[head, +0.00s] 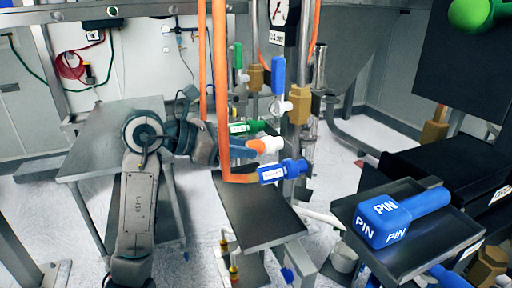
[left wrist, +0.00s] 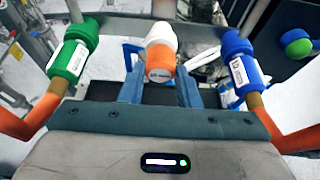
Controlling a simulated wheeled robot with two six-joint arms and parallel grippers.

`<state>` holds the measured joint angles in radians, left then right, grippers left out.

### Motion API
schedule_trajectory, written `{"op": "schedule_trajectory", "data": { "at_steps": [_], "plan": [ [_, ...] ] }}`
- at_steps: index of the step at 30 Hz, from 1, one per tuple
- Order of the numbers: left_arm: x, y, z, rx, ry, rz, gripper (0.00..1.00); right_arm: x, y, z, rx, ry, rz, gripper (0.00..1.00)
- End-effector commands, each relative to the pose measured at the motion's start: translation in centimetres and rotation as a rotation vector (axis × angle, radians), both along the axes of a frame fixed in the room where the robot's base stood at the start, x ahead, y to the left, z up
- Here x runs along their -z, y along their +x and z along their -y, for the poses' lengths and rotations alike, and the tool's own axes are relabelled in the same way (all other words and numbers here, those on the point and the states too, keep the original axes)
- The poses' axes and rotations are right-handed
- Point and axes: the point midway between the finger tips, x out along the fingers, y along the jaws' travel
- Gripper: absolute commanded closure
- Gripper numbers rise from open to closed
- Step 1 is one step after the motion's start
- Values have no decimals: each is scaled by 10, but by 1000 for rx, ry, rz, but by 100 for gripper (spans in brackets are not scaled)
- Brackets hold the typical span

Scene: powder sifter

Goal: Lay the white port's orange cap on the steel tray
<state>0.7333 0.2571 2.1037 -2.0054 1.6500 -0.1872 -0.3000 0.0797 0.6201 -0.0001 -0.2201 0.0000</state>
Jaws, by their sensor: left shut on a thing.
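The white port (head: 271,144) points out from the pipework in the middle of the head view, and its orange cap (head: 257,147) sits at its near end. In the left wrist view the orange cap (left wrist: 160,62) is in line with the white port (left wrist: 160,33), with no gap visible between them. My left gripper (head: 245,149) reaches in from the left and is shut on the orange cap, its blue fingers (left wrist: 158,82) on either side. A steel tray (head: 258,222) lies flat below the ports and its visible top is bare.
A green fitting (head: 248,127) and a blue fitting (head: 285,171) flank the white port closely. Orange pipes (head: 221,90) rise beside my left gripper. A dark tray (head: 405,262) at right holds a blue PIN object (head: 383,220). A bare steel table (head: 100,135) stands at left.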

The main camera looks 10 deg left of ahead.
Motion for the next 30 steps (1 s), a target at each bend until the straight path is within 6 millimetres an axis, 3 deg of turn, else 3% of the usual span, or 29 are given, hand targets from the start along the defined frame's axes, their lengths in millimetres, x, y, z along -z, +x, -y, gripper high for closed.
{"op": "schedule_trajectory", "data": {
  "at_steps": [16,30],
  "plan": [
    [0,-3,-5,-1,0,0,100,2,0,1,-1,-1,0,64],
    [1,-15,-24,-2,1,2,100,11,0,1,0,-1,0,64]
  ]
}}
